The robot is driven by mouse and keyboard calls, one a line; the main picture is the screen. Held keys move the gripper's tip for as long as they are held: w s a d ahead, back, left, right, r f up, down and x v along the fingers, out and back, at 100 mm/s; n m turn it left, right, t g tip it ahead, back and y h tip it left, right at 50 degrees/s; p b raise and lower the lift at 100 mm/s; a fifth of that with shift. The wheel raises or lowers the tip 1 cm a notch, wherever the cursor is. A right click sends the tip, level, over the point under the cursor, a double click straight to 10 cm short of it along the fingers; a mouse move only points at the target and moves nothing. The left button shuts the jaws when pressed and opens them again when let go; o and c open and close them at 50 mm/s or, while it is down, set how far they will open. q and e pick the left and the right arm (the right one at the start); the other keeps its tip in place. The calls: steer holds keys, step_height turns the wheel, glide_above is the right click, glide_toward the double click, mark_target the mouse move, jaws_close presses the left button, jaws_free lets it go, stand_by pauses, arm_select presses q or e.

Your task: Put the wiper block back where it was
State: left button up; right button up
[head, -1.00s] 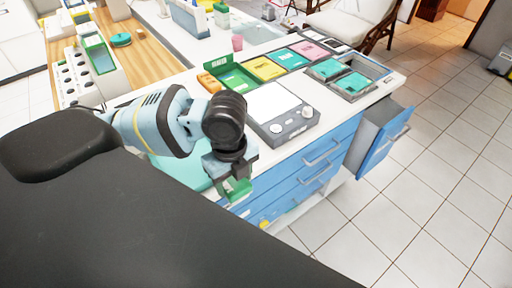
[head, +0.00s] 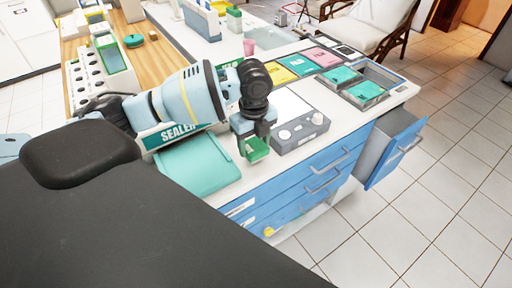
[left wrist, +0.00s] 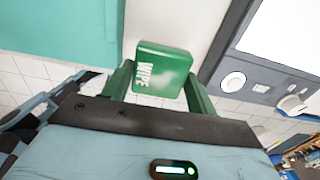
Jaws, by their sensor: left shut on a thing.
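The wiper block (head: 257,149) is a small green block. My left gripper (head: 247,142) is shut on it and holds it over the counter's front part, between the teal pad and the grey device. In the left wrist view the block (left wrist: 160,70) shows white "WIPE" lettering and sits between the green fingers of my left gripper (left wrist: 158,88). My left arm hides part of the counter's back left, including the green holder seen there earlier. My right gripper is not in view.
A teal pad (head: 198,165) lies left of the block, with a "SEALER" label behind it. A grey device with knobs (head: 300,132) stands to the right. Colored cards and teal-lidded trays (head: 366,91) fill the back right. An open blue drawer (head: 396,150) juts out at the right.

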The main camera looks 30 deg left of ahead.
mark_target(255, 143)
arm_select(q)
steer(key=shift+w+a, duration=0.1)
steer(key=shift+w, duration=0.1)
steer(key=shift+w+a, duration=0.1)
steer(key=shift+w, duration=0.2)
steer(key=shift+f, duration=1.75)
steer(key=shift+f, duration=0.2)
steer(key=o, duration=0.9)
steer(key=shift+o, duration=0.2)
steer(key=shift+r, duration=0.15)
step_height(255, 143, up, 12)
steer(key=shift+r+p, duration=0.1)
steer(key=shift+p, duration=0.25)
